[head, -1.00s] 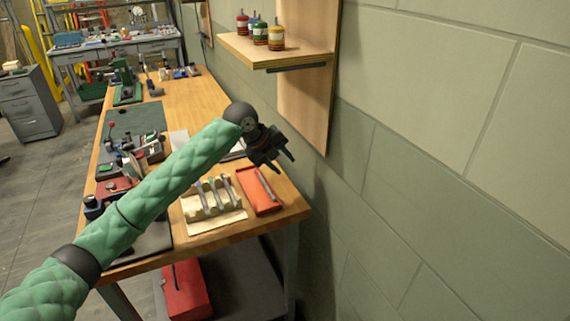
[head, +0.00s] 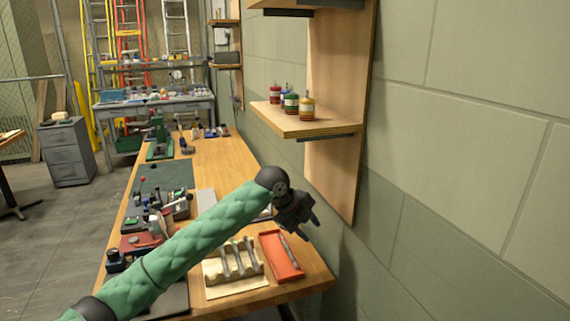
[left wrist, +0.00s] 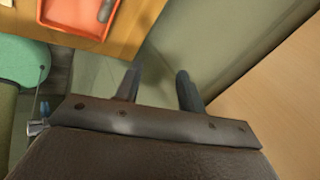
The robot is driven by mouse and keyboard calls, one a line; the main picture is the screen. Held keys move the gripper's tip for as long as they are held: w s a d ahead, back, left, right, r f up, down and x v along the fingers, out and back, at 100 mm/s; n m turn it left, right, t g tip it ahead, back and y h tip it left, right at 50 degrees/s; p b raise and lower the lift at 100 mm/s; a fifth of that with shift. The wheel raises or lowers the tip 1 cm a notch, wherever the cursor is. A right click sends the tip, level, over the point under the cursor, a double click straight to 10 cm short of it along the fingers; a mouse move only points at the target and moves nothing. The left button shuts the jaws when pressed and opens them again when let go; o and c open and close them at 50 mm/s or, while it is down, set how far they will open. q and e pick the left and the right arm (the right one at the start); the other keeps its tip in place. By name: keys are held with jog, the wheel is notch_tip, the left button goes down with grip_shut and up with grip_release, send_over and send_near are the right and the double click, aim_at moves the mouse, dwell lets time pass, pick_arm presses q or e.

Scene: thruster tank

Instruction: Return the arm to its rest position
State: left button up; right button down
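My left arm, in a green quilted sleeve, reaches across the workbench (head: 215,160) in the head view. Its dark gripper (head: 311,229) hangs in the air by the wall, at the bench's right edge, near a red tray (head: 287,268). The fingers are apart with nothing between them. In the left wrist view the gripper (left wrist: 158,82) shows two parted fingers over an empty gap, with the red tray (left wrist: 75,27) at the upper left. My right arm and gripper are not in view.
A wooden wall shelf (head: 290,122) holds several small banded canisters (head: 291,103) above the gripper. A cream rack (head: 222,272) with metal rods stands beside the tray. Tools crowd the bench's left side. A grey cabinet (head: 65,150) stands back left; open floor lies before it.

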pick_arm(q)
jog(key=a+r+n+t+y, duration=0.1)
jog(key=a+r+n+t, duration=0.15)
jog(key=r+n, duration=0.35)
jog(key=a+r+n+t+y, duration=0.1)
jog(key=r+n+t, duration=0.2)
jog(key=r+n, duration=0.25)
jog(key=s+a+f+n+t, duration=0.2)
jog(key=s+a+n, duration=0.4)
jog(key=n, duration=0.1)
jog(key=s+a+f+n+g+y, duration=0.1)
jog(key=s+a+f+n, duration=0.1)
jog(key=s+a+f, duration=0.35)
jog(key=s+a+f+n+y, duration=0.1)
jog(key=s+a+f+n, duration=0.15)
jog(key=s+f, duration=0.5)
jog(key=s+a+f+n+g+y, duration=0.1)
jog(key=s+a+f, duration=0.3)
jog(key=f, duration=0.5)
jog(key=s+a+f+n+g, duration=0.1)
jog(key=s+f+g, duration=0.2)
jog(key=s+f, duration=0.6)
jog(key=s+a+f+n+g, duration=0.1)
jog(key=s+f+g, duration=0.2)
jog(key=s+f, duration=0.7)
jog(key=s, duration=0.6)
jog(key=shift+s+f, duration=0.25)
jog(key=shift+s, duration=0.1)
